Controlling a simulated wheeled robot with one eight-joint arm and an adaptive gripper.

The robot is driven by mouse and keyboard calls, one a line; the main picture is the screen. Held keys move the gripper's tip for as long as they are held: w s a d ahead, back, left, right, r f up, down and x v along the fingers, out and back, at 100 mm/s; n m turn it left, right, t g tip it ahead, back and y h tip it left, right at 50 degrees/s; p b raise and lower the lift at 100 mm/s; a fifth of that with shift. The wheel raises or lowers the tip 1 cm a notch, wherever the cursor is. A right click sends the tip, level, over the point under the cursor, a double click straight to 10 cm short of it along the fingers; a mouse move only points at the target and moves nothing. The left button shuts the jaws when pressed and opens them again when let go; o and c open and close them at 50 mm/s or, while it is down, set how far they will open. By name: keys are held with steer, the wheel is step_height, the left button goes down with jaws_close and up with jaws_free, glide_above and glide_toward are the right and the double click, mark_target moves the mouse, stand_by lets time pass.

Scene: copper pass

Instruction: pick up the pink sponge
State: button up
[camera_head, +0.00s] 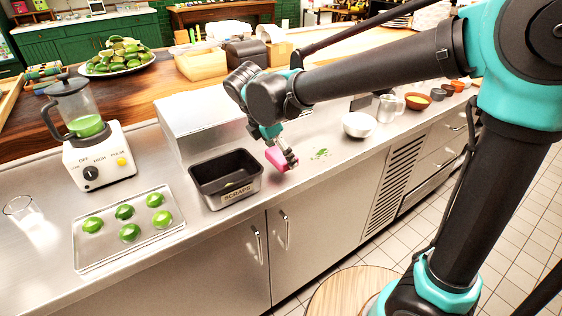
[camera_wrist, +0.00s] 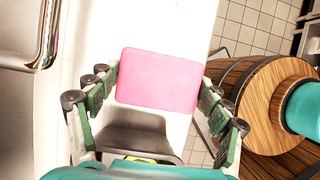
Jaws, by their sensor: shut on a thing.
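The pink sponge (camera_head: 276,158) is at the end of my arm in the head view, just right of the scraps bin. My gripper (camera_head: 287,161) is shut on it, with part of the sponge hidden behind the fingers. In the wrist view the sponge (camera_wrist: 158,80) is a flat pink block between the two green-padded fingers of my gripper (camera_wrist: 157,100). I cannot tell for certain whether the sponge is clear of the steel counter or touching it.
A tray (camera_head: 90,257) with several limes and a blender (camera_head: 82,140) are further left. A white bowl (camera_head: 359,125) and a glass jug (camera_head: 388,108) stand to the right. Green bits (camera_head: 321,153) lie on the counter.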

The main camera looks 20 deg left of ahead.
step_height(320, 180, up, 17)
steer(key=shift+f, duration=0.2)
